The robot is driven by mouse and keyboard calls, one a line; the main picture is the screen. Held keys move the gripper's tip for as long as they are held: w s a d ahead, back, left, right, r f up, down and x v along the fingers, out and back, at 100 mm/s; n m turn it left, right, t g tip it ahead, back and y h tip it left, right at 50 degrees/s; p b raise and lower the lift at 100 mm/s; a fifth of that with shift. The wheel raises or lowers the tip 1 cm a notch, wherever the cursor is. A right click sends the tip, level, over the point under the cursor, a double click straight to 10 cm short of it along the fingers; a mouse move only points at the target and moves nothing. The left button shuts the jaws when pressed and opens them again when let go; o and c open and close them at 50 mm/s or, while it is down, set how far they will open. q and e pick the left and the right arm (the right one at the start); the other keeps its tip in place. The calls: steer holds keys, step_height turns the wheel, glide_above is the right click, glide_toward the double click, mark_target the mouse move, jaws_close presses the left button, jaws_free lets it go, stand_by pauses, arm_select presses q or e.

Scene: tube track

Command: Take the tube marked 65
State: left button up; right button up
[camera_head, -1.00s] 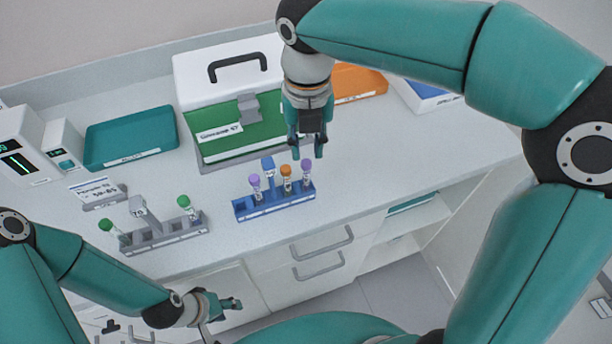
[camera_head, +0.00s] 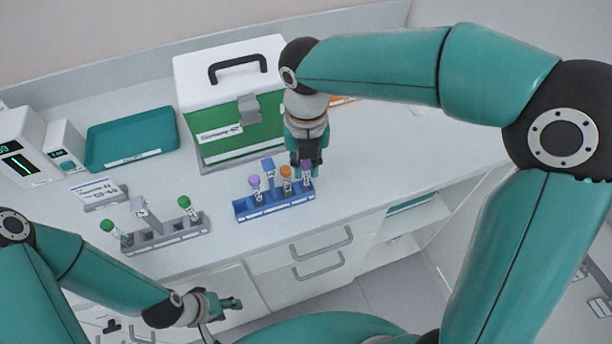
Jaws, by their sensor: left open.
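A blue rack (camera_head: 274,208) on the counter holds a purple-capped tube (camera_head: 255,182) at its left, an orange-capped tube (camera_head: 286,172) and another purple-capped tube (camera_head: 306,182) at its right end. The tube markings are too small to read. My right gripper (camera_head: 305,168) points down at the right-end purple-capped tube, its fingers at the cap. The fingers partly hide the cap, and I cannot tell whether they are closed on it. My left gripper (camera_head: 228,304) is open and empty, low in front of the drawers.
A grey rack (camera_head: 168,241) with two green-capped tubes stands left of the blue rack. A white and green case (camera_head: 235,100) stands behind. A teal tray (camera_head: 132,138) and small instruments (camera_head: 65,145) are at the left. An orange tray (camera_head: 343,100) is mostly hidden by my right arm.

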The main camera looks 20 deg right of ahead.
stand_by(0.3)
step_height(320, 180, up, 20)
steer(key=p, duration=0.2)
stand_by(0.4)
steer(key=shift+f, duration=0.1)
